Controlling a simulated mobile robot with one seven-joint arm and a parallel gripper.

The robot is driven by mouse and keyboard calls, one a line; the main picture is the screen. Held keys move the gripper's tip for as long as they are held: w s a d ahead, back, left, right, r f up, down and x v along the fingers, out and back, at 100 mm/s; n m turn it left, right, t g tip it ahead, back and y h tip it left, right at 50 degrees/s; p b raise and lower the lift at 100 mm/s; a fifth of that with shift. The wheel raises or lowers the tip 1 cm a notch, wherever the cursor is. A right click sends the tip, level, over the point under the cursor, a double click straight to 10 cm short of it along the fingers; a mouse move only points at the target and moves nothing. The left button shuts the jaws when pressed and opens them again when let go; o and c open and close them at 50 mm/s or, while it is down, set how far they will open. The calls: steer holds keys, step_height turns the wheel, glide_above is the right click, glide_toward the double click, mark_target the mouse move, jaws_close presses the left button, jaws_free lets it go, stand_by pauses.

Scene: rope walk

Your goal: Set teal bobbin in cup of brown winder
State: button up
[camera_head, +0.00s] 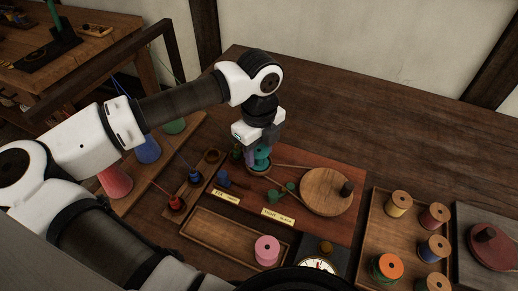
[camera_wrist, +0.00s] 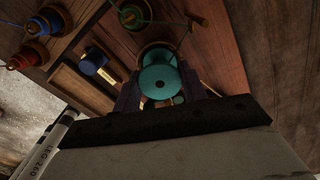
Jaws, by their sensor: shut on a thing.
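The teal bobbin (camera_head: 262,153) is between the fingers of my gripper (camera_head: 262,146), which is shut on it. In the wrist view the teal bobbin (camera_wrist: 160,80) faces the camera with its flange and centre hole showing. The brown winder (camera_head: 300,178) is a reddish-brown board with a round wooden disc (camera_head: 322,190) and a dark knob. Its round cup (camera_head: 259,173) lies directly below the bobbin, and its rim (camera_wrist: 152,48) shows past the bobbin in the wrist view. I cannot tell whether the bobbin's lower end is inside the cup or just above it.
A green part (camera_head: 277,194) sits near the cup. A spool tray (camera_head: 376,225) stands right.

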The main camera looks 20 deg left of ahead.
steer(key=shift+f+b, duration=0.15)
steer(key=shift+b, duration=0.45)
stand_by(0.3)
steer(key=o, duration=1.3)
steer(key=shift+c, duration=0.2)
steer(key=shift+r+p, duration=1.8)
steer(key=shift+r, duration=2.3)
